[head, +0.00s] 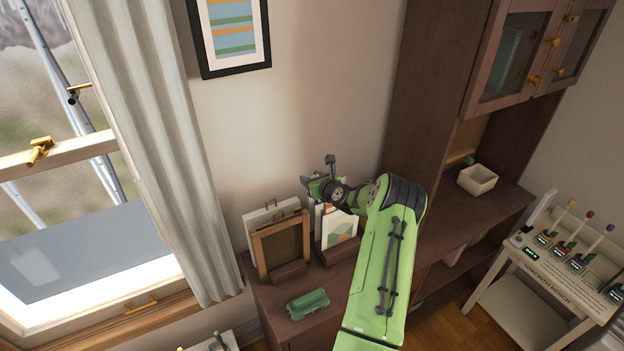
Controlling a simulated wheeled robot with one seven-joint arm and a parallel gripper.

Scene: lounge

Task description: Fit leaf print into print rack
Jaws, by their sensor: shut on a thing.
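My gripper (322,190) is at the end of my green arm, above the back of the cabinet top. It is shut on a pale sheet (318,217), which I take to be the leaf print. Only a narrow strip of it shows, so its picture is hidden. A dark wooden rack (341,256) stands below on the cabinet top. A print with green and orange shapes (339,231) stands upright there, in front of the held sheet. I cannot tell whether the held sheet touches the rack.
A brown wood-framed panel (281,245) stands left of the rack, with a white board (258,217) behind it. A green object (308,304) lies in front. A tall dark cabinet (415,110) rises at right; a cream box (477,180) sits on its shelf. A curtain (165,140) hangs left.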

